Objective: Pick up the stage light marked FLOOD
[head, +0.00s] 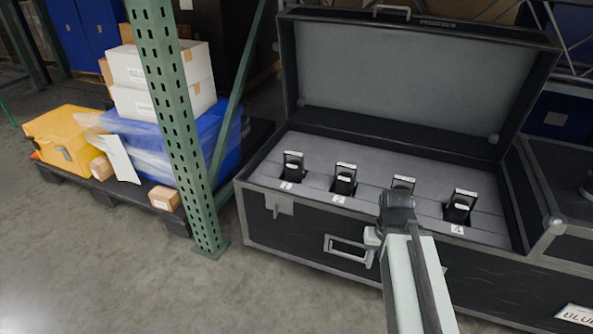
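Several black stage lights with pale label strips stand in a row in slots of the grey foam inside an open flight case (345,263). One light (292,168) is at the left end, a second light (344,180) is to its right, a third light (404,183) is partly hidden behind my arm, and a fourth light (460,206) is at the right, above a tag reading 4. The writing on the lights is too small to read, so I cannot tell which is FLOOD. My gripper (397,203) is in front of the third light; its fingers are not clear.
The case lid (410,85) stands open at the back. A green rack post (180,130) rises left of the case. Left of it, a dark pallet (130,200) bears boxes and a yellow case (68,140). Another dark case (565,190) adjoins at right. Bare floor lies front left.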

